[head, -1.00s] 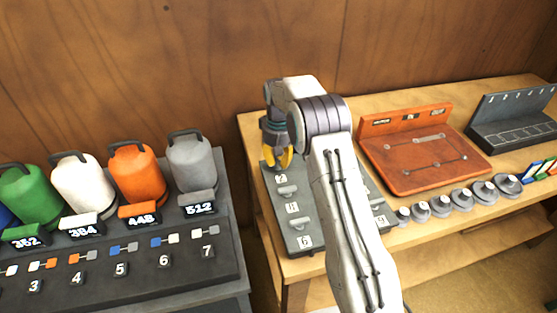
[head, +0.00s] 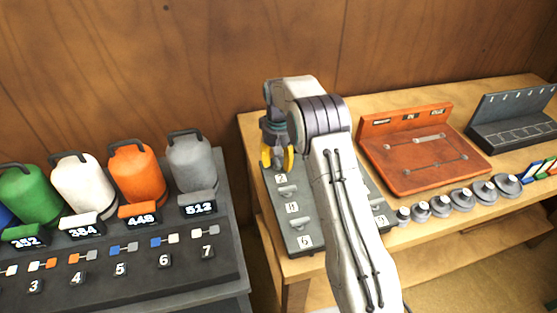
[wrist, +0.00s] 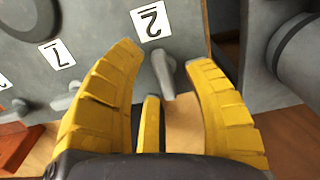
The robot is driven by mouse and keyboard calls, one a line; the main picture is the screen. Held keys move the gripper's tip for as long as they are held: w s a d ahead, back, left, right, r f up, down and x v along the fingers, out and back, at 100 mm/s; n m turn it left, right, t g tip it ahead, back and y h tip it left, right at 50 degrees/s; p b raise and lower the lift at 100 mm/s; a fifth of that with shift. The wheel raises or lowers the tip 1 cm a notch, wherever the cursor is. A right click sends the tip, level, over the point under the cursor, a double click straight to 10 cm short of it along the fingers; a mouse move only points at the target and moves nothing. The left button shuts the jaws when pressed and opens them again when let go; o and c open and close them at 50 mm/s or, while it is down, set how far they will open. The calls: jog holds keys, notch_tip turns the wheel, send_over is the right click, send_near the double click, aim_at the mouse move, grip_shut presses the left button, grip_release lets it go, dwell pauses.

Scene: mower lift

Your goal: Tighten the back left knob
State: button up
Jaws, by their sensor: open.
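A grey panel (head: 304,240) with several grey lever-shaped knobs and white number labels lies on the wooden bench. In the wrist view, a knob (wrist: 163,72) below a label reading 2 shows between the spread fingers, with no clear contact. Another knob (wrist: 67,95) is to its left. My arm hides the panel's right part in the head view.
A red-brown board (head: 410,180) and several round grey weights (head: 462,200) are right of my arm. A dark rack (head: 512,122) stands at the far right. A dark stand with coloured canisters (head: 137,175) is left, across a gap.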

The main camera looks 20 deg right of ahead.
notch_tip(320, 180, up, 12)
dwell(0.7)
dwell(0.4)
